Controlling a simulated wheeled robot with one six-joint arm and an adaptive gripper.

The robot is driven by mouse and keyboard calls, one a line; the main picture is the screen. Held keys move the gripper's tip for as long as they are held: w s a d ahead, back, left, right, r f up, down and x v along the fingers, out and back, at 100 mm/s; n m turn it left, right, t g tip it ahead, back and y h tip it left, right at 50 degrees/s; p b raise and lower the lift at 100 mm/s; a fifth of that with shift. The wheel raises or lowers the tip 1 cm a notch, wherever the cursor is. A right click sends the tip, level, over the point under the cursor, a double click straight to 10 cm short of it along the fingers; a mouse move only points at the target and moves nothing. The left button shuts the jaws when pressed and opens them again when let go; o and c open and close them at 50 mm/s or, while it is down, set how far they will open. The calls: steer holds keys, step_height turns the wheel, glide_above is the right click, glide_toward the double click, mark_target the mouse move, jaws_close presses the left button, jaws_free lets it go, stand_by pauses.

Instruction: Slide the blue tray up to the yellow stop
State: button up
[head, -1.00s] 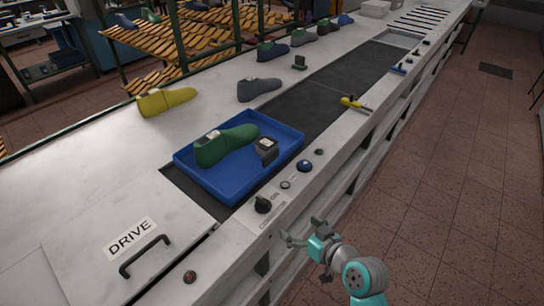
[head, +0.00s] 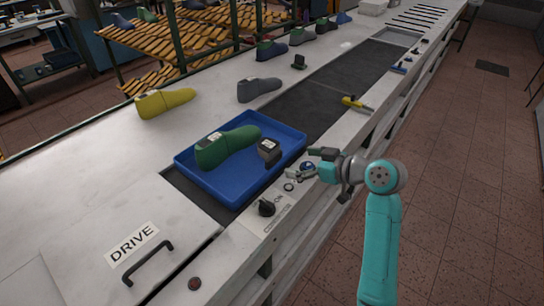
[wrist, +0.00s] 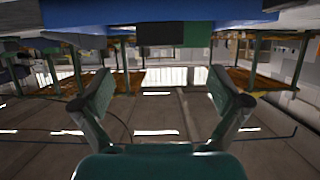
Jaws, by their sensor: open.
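The blue tray (head: 222,187) lies on the dark belt in the head view. It carries a green shoe last (head: 228,146) and a small dark block with a pale top (head: 268,149). The yellow stop (head: 354,103) is at the belt's right edge, farther up the line, with bare belt between it and the tray. My gripper (head: 303,163) is open, at the tray's right side by the control panel. I cannot tell if it touches the tray. In the wrist view the open fingers (wrist: 160,92) have nothing between them, and the blue tray (wrist: 205,10) fills the top edge.
A yellow last (head: 165,102) and a grey last (head: 259,88) stand on the pale bench left of the belt (head: 312,103). The floor aisle on the right is clear.

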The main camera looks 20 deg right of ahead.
mark_target(275, 158)
steer(key=x, duration=1)
steer(key=shift+r, duration=0.1)
